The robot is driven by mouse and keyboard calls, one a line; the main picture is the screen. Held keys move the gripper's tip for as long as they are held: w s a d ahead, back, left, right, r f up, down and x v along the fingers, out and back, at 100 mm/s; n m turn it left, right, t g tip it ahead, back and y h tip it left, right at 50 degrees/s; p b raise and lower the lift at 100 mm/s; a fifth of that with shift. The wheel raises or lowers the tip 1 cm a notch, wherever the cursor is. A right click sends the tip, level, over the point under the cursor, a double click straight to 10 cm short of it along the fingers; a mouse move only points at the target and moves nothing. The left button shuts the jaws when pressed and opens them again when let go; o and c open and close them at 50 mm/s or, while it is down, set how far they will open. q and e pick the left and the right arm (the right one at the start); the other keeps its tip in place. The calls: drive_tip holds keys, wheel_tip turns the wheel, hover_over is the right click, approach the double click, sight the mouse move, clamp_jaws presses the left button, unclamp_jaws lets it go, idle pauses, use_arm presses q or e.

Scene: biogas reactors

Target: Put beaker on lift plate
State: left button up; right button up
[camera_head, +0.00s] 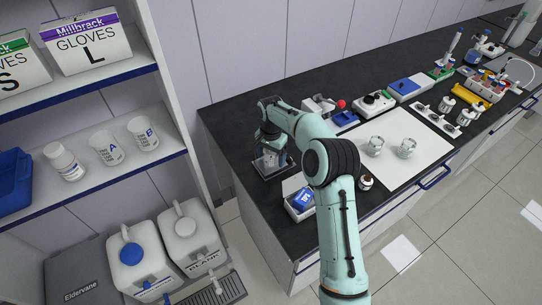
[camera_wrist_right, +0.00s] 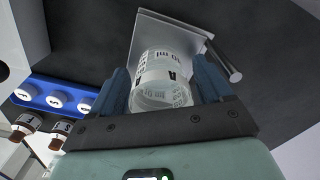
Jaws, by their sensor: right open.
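The beaker (camera_wrist_right: 163,80), clear glass with dark print and a letter A, stands between the fingers of my right gripper in the right wrist view. My right gripper (camera_head: 271,155) is open around it, with one blue-grey finger on each side. The lift plate (camera_wrist_right: 150,30), a grey metal plate, shows beyond and under the beaker, and the beaker appears to rest on it. In the head view the lift (camera_head: 268,172) is at the bench's near left end, partly hidden under my gripper. My left gripper is not in view.
Two glass beakers (camera_head: 376,146) stand on a white mat (camera_head: 430,150). A white box with a blue item (camera_head: 302,199) lies close to my right arm. A blue rack with white-capped bottles (camera_wrist_right: 55,98) is beside the gripper. Shelves with labelled cups (camera_head: 107,149) stand at left.

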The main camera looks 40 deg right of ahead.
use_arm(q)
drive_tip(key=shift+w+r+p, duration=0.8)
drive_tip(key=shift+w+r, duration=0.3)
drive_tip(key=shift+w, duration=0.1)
use_arm(e)
wheel_tip(320, 180, up, 12)
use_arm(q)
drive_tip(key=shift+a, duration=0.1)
use_arm(e)
drive_tip(key=shift+a+f, duration=0.1)
drive_tip(key=shift+f, duration=0.05)
